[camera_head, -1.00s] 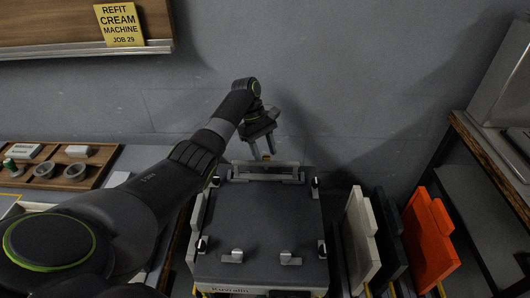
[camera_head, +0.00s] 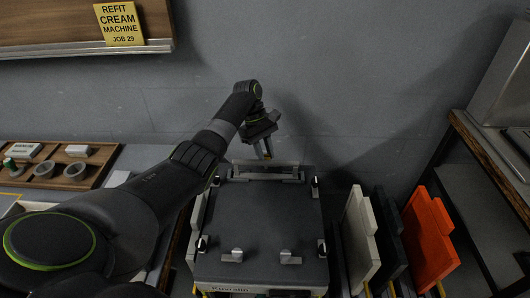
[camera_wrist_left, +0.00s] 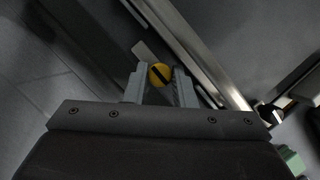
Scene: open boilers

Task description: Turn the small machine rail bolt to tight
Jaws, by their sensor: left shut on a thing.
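The small machine (camera_head: 262,232) is a dark-topped box in the lower middle of the head view. A pale rail (camera_head: 265,177) runs along its back edge. My left gripper (camera_head: 264,155) points down just behind the rail. In the left wrist view its two grey fingers (camera_wrist_left: 160,88) are shut on the yellow round bolt (camera_wrist_left: 160,75). A dark slot runs diagonally across the bolt's head. The bolt is mostly hidden by the fingers in the head view. My right gripper is not in view.
White, black and orange panels (camera_head: 430,240) stand at the machine's right. A wooden tray (camera_head: 58,165) with small cups lies at the left. A shelf with a yellow sign (camera_head: 120,24) hangs on the wall, and a bench (camera_head: 500,150) stands at the right.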

